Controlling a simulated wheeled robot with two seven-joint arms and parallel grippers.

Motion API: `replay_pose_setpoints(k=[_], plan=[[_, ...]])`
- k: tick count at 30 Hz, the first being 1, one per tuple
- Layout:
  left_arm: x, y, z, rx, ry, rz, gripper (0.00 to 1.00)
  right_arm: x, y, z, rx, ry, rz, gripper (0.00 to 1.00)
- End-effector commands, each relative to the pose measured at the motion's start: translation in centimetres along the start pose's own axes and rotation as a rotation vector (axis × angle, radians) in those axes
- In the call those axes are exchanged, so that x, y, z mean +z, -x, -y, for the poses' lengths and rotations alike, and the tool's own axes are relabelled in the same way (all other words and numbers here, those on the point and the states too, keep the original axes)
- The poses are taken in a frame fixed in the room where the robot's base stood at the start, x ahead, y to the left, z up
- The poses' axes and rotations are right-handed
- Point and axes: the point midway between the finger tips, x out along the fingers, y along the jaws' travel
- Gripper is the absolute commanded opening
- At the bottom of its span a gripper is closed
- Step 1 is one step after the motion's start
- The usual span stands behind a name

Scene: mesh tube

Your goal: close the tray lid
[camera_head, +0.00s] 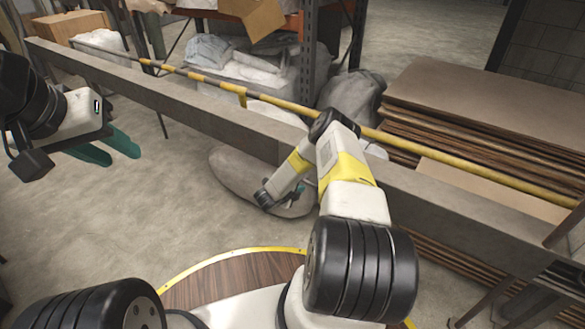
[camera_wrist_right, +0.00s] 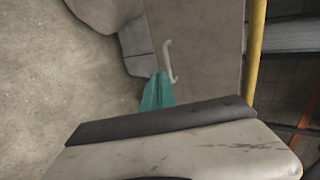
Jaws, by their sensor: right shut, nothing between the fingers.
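A long grey beam-like trough (camera_head: 200,108), which looks like the tray, runs diagonally across the head view. A yellow bar (camera_head: 460,160) runs along its far side; I cannot clearly make out the lid. My right gripper (camera_head: 294,193) is low at the near side of the trough, partly hidden by my arm. In the right wrist view its teal fingers (camera_wrist_right: 158,92) are shut and empty. A pale bent handle (camera_wrist_right: 170,62) stands right beside them; I cannot tell whether they touch. My left gripper (camera_head: 117,150) hangs at the left with teal fingers apart, empty, clear of the trough.
A grey sack (camera_head: 235,178) lies on the floor under the trough, behind my right gripper. Stacked brown boards (camera_head: 470,95) stand beyond the trough at right. A shelf with wrapped bundles (camera_head: 215,52) is behind it. The floor between my arms is clear.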

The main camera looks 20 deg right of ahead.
Motion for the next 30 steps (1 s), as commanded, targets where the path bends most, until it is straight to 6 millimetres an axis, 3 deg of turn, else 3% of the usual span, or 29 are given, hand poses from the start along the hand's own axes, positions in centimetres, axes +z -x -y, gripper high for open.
replay_pose_setpoints(k=[3, 9, 23, 30], plan=[[0.0, 0.0, 0.0, 0.0, 0.0, 0.0, 0.36, -0.1, -2.3, 0.2, -0.002, -0.002, -0.002, 0.0], [0.0, 0.0, 0.0, 0.0, 0.0, 0.0, 0.36, -0.1, -4.6, 0.9, -0.001, -0.001, -0.002, 0.0], [0.0, 0.0, 0.0, 0.0, 0.0, 0.0, 0.36, 0.0, -5.3, 1.1, -0.001, 0.001, 0.0, 0.0], [0.0, 0.0, 0.0, 0.0, 0.0, 0.0, 0.36, 0.0, -7.1, 1.3, -0.086, 0.003, -0.001, 0.0]])
